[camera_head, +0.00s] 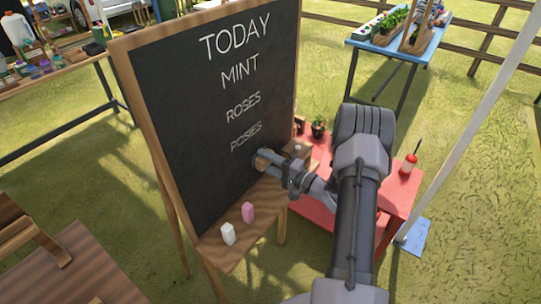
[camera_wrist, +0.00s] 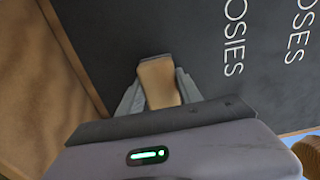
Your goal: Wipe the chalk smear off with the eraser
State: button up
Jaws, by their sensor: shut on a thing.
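The blackboard (camera_head: 190,130) stands in a wooden frame with TODAY, MINT, ROSES and POSIES written in white. My gripper (camera_head: 266,160) is at the board's lower right, below POSIES. In the wrist view, my gripper (camera_wrist: 158,92) is shut on the tan eraser (camera_wrist: 158,78), whose far face is toward the dark board (camera_wrist: 120,35). The eraser is at or very near the board surface; I cannot tell if it touches. I see no clear chalk smear; the eraser and gripper hide part of the board.
A white chalk piece (camera_head: 228,234) and a pink one (camera_head: 248,212) stand on the board's wooden ledge (camera_head: 225,258). A brown table (camera_head: 85,270) is at lower left.

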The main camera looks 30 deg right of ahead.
aim_at(238, 175)
jog(key=shift+s+a+p, duration=0.2)
jog(key=shift+s+a, duration=0.35)
jog(key=shift+a, duration=1)
jog(key=shift+s+a+p, duration=0.25)
jog(key=shift+s+a, duration=0.3)
jog(key=shift+a, duration=0.95)
jog(key=shift+s+a+p, duration=0.2)
jog(key=shift+s+a, duration=0.35)
jog(key=shift+a, duration=1)
jog(key=shift+p+v, duration=0.3)
jog(key=shift+v, duration=2.65)
jog(key=shift+s+d, duration=0.1)
jog(key=v, duration=0.2)
jog(key=shift+s+d, duration=0.1)
jog(key=shift+s, duration=0.3)
jog(key=shift+r, duration=0.1)
